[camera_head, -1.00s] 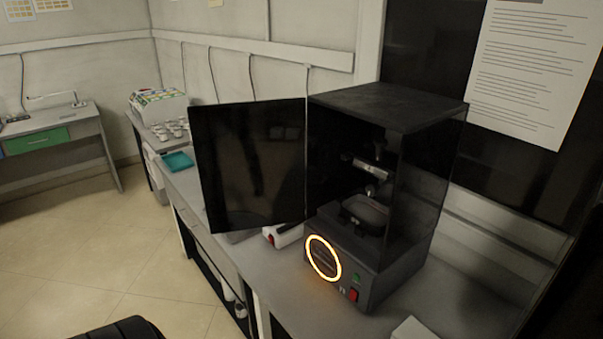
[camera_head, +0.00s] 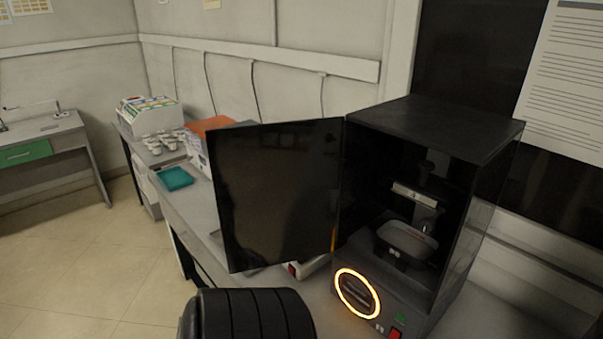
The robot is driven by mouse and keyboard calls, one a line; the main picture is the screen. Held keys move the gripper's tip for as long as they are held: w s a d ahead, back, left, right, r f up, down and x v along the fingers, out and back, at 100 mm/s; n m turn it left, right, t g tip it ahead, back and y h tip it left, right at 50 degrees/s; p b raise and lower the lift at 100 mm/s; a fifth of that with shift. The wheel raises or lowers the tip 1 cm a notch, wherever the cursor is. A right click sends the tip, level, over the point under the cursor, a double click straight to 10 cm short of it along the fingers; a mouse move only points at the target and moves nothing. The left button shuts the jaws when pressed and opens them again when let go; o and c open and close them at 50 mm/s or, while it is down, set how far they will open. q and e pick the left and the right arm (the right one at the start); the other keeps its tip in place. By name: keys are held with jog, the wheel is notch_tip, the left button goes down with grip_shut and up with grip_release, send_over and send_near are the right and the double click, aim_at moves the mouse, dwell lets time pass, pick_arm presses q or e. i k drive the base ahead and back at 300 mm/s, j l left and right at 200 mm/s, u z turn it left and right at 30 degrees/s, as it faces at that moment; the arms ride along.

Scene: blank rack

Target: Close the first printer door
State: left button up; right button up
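The printer (camera_head: 436,125) is a dark box on the bench at the right. Its dark glossy door (camera_head: 277,195) stands wide open, swung out to the left from the printer's left edge. Inside the open front are a build platform (camera_head: 413,193) and a grey tray (camera_head: 407,240). An orange glowing ring (camera_head: 357,293) is on the base front. A black ribbed part of my arm shows at the bottom, in front of and below the door. No gripper fingers of mine are in view.
The bench (camera_head: 187,205) runs along the wall, with a teal tray (camera_head: 174,179), small white containers (camera_head: 163,142) and an orange-topped box (camera_head: 209,127) beyond the door. A white item sits behind the door's lower edge. Floor (camera_head: 75,255) at the left is clear.

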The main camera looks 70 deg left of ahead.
aim_at(276, 186)
jog(key=k+j+z, duration=0.15)
jog(key=j, duration=0.4)
jog(key=k+j+z, duration=0.1)
jog(key=k+j, duration=0.15)
jog(key=j, duration=0.25)
jog(key=k+j+z, duration=0.15)
jog(key=j, duration=0.35)
jog(key=k+j+z, duration=0.15)
jog(key=k+j, duration=0.2)
jog(key=k+j+z, duration=0.1)
jog(key=k+j, duration=0.2)
jog(key=j, duration=0.2)
